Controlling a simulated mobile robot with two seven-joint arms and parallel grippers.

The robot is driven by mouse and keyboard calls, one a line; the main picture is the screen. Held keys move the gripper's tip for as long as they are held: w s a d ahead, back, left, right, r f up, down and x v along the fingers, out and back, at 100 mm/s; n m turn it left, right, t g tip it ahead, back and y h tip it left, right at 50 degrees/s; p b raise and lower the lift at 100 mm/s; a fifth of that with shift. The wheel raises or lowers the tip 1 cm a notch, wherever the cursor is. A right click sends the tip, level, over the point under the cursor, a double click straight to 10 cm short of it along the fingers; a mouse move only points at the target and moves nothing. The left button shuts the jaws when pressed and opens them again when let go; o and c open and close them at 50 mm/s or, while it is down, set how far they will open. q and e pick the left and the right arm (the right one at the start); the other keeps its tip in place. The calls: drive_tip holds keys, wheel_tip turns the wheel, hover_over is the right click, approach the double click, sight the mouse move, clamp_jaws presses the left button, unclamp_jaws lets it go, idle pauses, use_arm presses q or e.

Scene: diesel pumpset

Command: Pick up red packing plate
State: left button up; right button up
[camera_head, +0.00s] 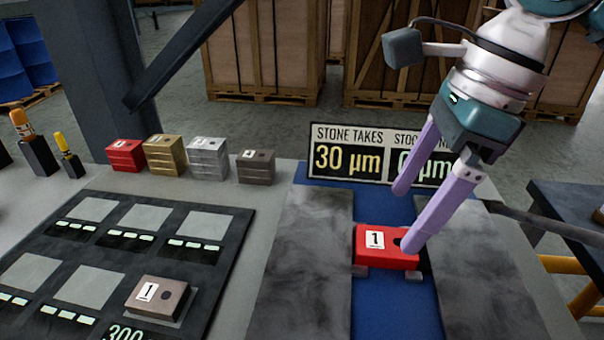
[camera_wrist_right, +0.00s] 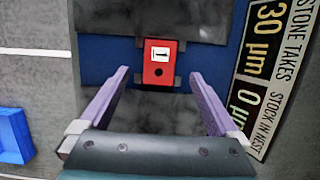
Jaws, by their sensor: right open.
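A red packing plate (camera_head: 386,248) with a white label marked 1 and a dark hole lies on small supports over the blue strip between two grey stone slabs. It also shows in the right wrist view (camera_wrist_right: 160,64), ahead of the fingertips and between their lines. My right gripper (camera_head: 404,218) is open and empty, its purple fingers above and beside the plate; one fingertip overlaps the plate's right end in the head view. The right gripper shows in the wrist view (camera_wrist_right: 158,72) with fingers wide apart. Another red block (camera_head: 126,155) stands in the back row. My left gripper is not visible.
Gold (camera_head: 164,154), silver (camera_head: 208,157) and brown (camera_head: 256,166) blocks stand beside the back red block. A dark tray (camera_head: 226,262) at left holds a brown block (camera_head: 157,298). A sign (camera_head: 350,155) stands behind the slabs. The slabs (camera_head: 306,250) flank the plate.

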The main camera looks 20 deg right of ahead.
sight(386, 240)
drive_tip(key=x, duration=0.5)
drive_tip(key=shift+f+p, duration=0.15)
drive_tip(key=shift+p, duration=0.15)
clamp_jaws()
idle(0.5)
